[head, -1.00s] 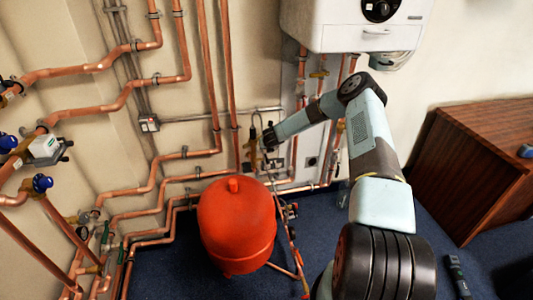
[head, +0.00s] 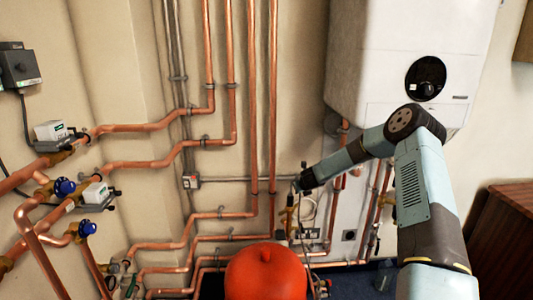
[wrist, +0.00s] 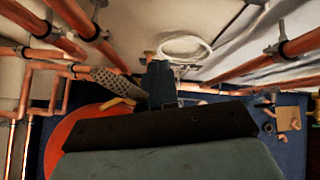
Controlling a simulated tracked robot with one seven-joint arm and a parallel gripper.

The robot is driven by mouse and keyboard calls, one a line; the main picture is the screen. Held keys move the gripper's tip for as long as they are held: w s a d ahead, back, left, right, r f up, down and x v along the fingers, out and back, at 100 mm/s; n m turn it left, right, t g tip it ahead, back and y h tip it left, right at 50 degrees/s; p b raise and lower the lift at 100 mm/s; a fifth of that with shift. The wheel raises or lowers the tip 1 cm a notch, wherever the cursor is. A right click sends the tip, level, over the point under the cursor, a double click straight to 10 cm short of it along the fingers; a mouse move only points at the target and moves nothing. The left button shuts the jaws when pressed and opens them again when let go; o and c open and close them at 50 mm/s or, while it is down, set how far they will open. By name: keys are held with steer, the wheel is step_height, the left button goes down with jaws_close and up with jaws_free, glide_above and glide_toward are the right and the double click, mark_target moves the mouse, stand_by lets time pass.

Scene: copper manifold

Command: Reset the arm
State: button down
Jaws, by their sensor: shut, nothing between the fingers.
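My arm reaches from the lower right of the head view toward the pipes on the wall, below the white boiler (head: 385,75). My gripper (head: 297,186) is at its end, close in front of the pipework and above the red tank (head: 266,276). In the wrist view my gripper (wrist: 160,84) points away from the camera and looks shut with nothing in it. The fingertips are small and dark in the head view.
Copper pipes (head: 273,120) run up and along the wall close to my gripper. Blue-handled valves (head: 64,187) stand at the left. A brown wooden cabinet (head: 508,240) is at the right. A white coil (wrist: 186,48) hangs near my gripper in the wrist view.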

steer(key=s+a+r+n+y, duration=0.1)
steer(key=s+a+r+n, duration=0.15)
steer(key=r, duration=0.35)
steer(key=s+a+r+n, duration=0.1)
steer(key=r+n, duration=0.3)
steer(key=r, duration=0.1)
steer(key=s+a+r+n+g+y, duration=0.1)
steer(key=s+a+r+n, duration=0.1)
steer(key=s+r+n, duration=0.65)
steer(key=s+a+r+n, duration=0.2)
steer(key=s+r+n, duration=0.3)
steer(key=s+r, duration=0.65)
steer(key=s+d+r+n+g+h, duration=0.15)
steer(key=s+r+n, duration=0.25)
steer(key=s, duration=0.5)
steer(key=s+d+r+n, duration=0.25)
steer(key=s+r, duration=0.25)
steer(key=s, duration=0.5)
steer(key=s+d+n, duration=0.2)
steer(key=s+n, duration=0.1)
steer(key=s, duration=0.6)
steer(key=s+d+n+g+h, duration=0.1)
steer(key=s+d+n, duration=0.2)
steer(key=s, duration=0.7)
steer(key=shift+s+d+f, duration=0.2)
steer(key=shift+s+f, duration=0.1)
